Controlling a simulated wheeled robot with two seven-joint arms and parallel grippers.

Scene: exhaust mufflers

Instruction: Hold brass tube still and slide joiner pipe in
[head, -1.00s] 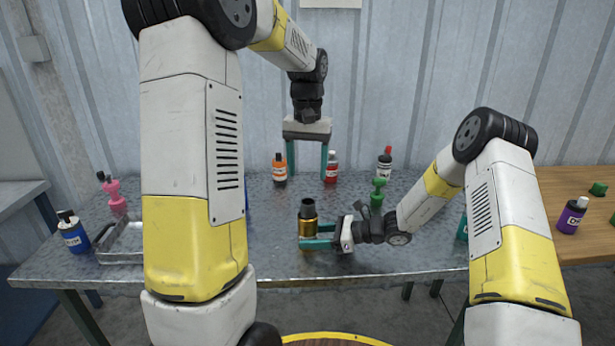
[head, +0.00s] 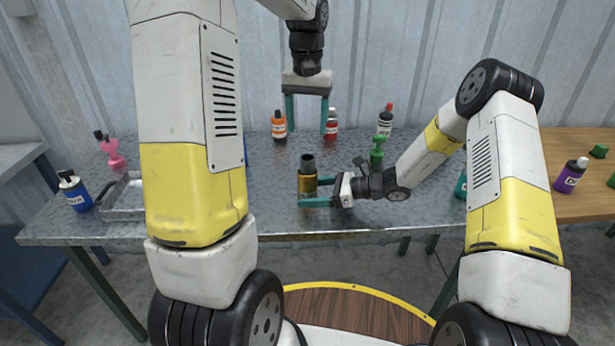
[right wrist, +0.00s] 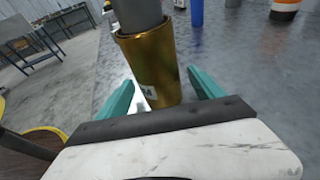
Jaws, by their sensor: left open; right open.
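The brass tube (head: 307,184) stands upright near the front of the metal table. A dark pipe (head: 307,163), likely the joiner pipe, rises from its top. In the right wrist view the brass tube (right wrist: 152,68) leans slightly, with the grey pipe (right wrist: 138,12) in its upper mouth. How deep the pipe sits is hidden. My right gripper (head: 312,192) is open, with its teal fingers on either side of the brass tube; it also shows in the right wrist view (right wrist: 162,94), with a gap by the right finger. My left gripper (head: 307,130) is open and empty, pointing down above and behind the pipe.
Orange (head: 279,124), red (head: 331,125) and dark (head: 386,119) bottles stand behind. A green object (head: 378,150) is close behind my right wrist. A metal tray (head: 124,206), blue bottle (head: 75,192) and pink object (head: 113,154) are left. Clear tabletop lies around the tube.

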